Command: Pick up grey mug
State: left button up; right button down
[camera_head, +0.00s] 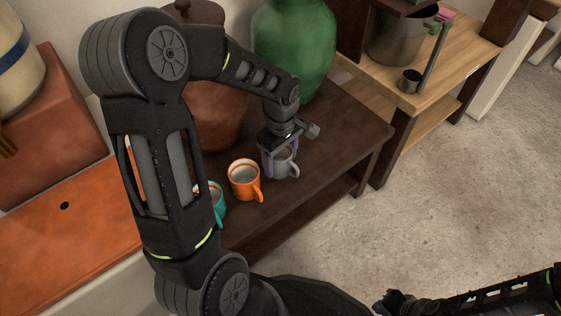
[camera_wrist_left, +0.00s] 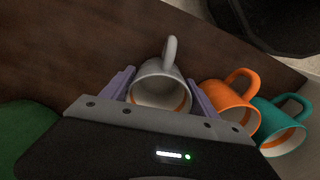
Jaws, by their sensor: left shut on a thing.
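The grey mug (camera_head: 284,167) is at the right end of a row of mugs on the dark wooden table in the head view. My left gripper (camera_head: 277,158) reaches down over it and is shut on it, with a purple finger on each side. In the left wrist view the grey mug (camera_wrist_left: 163,88) sits between the fingers (camera_wrist_left: 160,95), its handle pointing up in the picture. I cannot tell whether its base touches the table. My right gripper (camera_head: 394,302) is at the bottom edge of the head view, away from the mugs; its jaws are unclear.
An orange mug (camera_head: 244,180) stands just left of the grey one, and a teal mug (camera_head: 218,204) is beyond it, partly behind my arm. A green vase (camera_head: 294,50) and a brown pot (camera_head: 213,118) stand behind. The table's front right (camera_head: 340,150) is clear.

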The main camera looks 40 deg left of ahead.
pick_arm(q)
jog(key=shift+c, duration=1.1)
notch_tip(320, 180, up, 10)
jog(key=p, duration=0.3)
jog(key=shift+p, duration=0.4)
